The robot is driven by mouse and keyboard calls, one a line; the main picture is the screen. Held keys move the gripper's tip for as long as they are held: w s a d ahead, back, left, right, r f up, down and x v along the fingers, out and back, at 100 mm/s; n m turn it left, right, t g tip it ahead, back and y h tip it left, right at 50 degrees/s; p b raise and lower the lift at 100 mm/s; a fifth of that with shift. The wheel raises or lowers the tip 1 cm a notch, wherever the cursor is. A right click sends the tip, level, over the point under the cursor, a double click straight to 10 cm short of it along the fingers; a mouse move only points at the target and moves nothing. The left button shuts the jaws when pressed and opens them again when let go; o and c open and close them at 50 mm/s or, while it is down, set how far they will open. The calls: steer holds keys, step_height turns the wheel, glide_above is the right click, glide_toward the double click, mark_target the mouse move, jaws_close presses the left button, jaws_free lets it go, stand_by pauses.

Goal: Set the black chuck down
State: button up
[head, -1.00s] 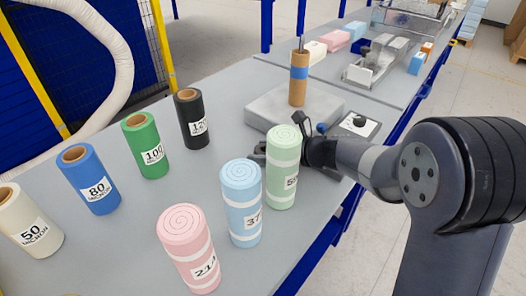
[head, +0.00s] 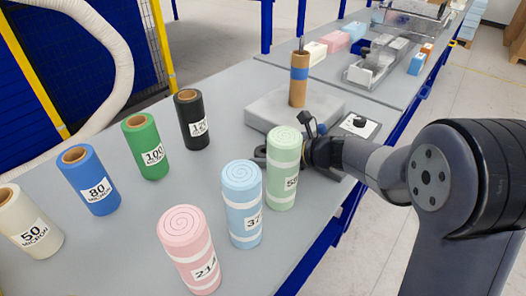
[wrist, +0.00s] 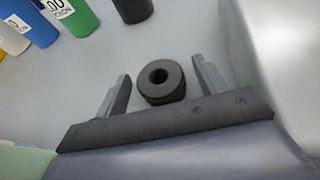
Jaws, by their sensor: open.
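The black chuck (wrist: 160,80) is a dark ring-like piece with a round hole in its middle. In the wrist view it stands on the grey table between the two fingers of my gripper (wrist: 161,70). The fingers are spread, with a gap showing on both sides of the chuck. In the head view my gripper (head: 260,156) is low over the table, partly hidden behind the green foam roll (head: 283,172). The chuck cannot be made out in the head view.
A grey block (head: 266,116) bearing a brown tube (head: 299,90) stands behind my gripper. Blue (head: 241,205) and pink (head: 188,250) foam rolls stand in front. Black (head: 191,120), green (head: 145,146), blue (head: 89,181) and cream (head: 28,225) film rolls stand left. The table's middle is clear.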

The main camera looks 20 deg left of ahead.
steer(key=v, duration=1)
steer(key=shift+d+r, duration=0.1)
steer(key=shift+d, duration=0.2)
